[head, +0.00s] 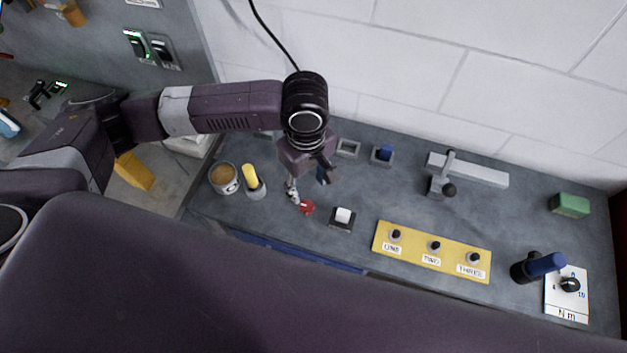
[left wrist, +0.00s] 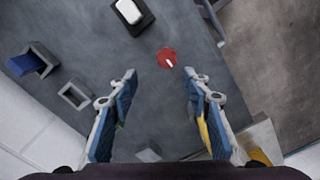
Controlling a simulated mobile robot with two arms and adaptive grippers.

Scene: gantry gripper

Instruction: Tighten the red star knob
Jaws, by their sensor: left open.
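The red star knob (head: 307,207) sits on the grey workbench, left of a white-topped block. In the left wrist view the red knob (left wrist: 167,57), with a white mark on it, lies just beyond and between my fingertips. My left gripper (head: 294,194) points down over the bench close to the knob. In the left wrist view my left gripper (left wrist: 160,76) is open, with a finger on each side and nothing held. My right gripper is not in view.
A block with a white button (head: 343,215) stands right of the knob. A yellow cylinder in a holder (head: 251,178) and a round can (head: 223,178) stand left. A yellow panel with three black knobs (head: 431,256) lies further right. A white block wall (head: 420,70) rises behind.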

